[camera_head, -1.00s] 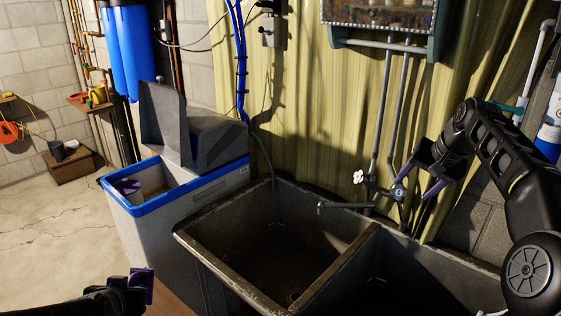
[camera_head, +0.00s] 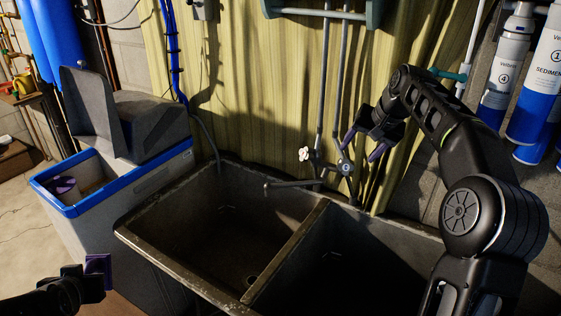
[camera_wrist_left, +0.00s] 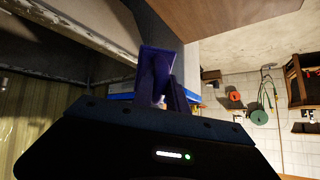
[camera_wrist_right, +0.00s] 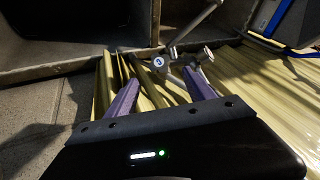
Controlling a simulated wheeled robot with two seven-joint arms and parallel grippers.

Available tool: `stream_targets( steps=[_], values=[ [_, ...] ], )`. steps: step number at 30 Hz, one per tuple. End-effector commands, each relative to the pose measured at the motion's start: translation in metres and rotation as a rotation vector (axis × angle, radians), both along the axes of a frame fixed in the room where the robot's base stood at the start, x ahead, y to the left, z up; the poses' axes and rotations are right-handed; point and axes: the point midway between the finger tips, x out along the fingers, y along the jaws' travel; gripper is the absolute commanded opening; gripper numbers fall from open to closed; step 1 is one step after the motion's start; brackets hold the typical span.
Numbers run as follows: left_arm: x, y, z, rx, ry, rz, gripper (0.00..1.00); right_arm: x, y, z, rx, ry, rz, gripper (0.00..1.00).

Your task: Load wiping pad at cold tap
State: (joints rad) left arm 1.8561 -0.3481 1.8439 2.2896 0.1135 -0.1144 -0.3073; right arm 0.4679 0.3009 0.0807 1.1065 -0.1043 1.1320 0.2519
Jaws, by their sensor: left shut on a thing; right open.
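A tap with a blue-marked round handle (camera_head: 345,168) is on the wall pipes behind the sink; it also shows in the right wrist view (camera_wrist_right: 157,63). A tap with a pale handle (camera_head: 305,154) is just left of it. My right gripper (camera_head: 366,143) is open and empty, close above and right of the blue-marked tap, apart from it. My left gripper (camera_head: 97,275) is low at the left, in front of the blue-rimmed bin. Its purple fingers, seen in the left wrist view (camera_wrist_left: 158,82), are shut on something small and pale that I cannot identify. I cannot make out a wiping pad.
A dark double sink (camera_head: 225,222) with a spout (camera_head: 285,186) fills the middle. The blue-rimmed bin (camera_head: 112,176) with its raised grey lid stands to its left. Labelled cylinders (camera_head: 508,60) hang at the right. Pipes run up the corrugated yellow wall (camera_head: 265,90).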

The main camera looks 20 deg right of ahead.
Motion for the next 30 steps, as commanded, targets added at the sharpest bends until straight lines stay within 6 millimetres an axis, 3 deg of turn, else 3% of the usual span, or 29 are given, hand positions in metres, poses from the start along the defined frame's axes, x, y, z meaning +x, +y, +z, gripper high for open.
stream_targets(
  steps=[9, 15, 26, 30],
  values=[
    [0.0, 0.0, 0.007, 0.0, 0.0, 0.0, 0.0, 0.03, 0.001, -0.054, 0.001, 0.004, 0.001, 0.62],
    [0.0, 0.0, 0.01, 0.0, 0.0, 0.0, 0.0, 0.043, 0.001, -0.076, 0.001, 0.002, 0.0, 0.62],
    [0.0, 0.0, 0.01, 0.0, -0.001, 0.0, 0.0, 0.047, 0.001, -0.082, 0.0, 0.0, 0.0, 0.62],
    [0.0, 0.0, 0.01, 0.0, -0.001, 0.0, 0.0, 0.046, 0.001, -0.082, 0.0, 0.0, 0.0, 0.52]
  ],
)
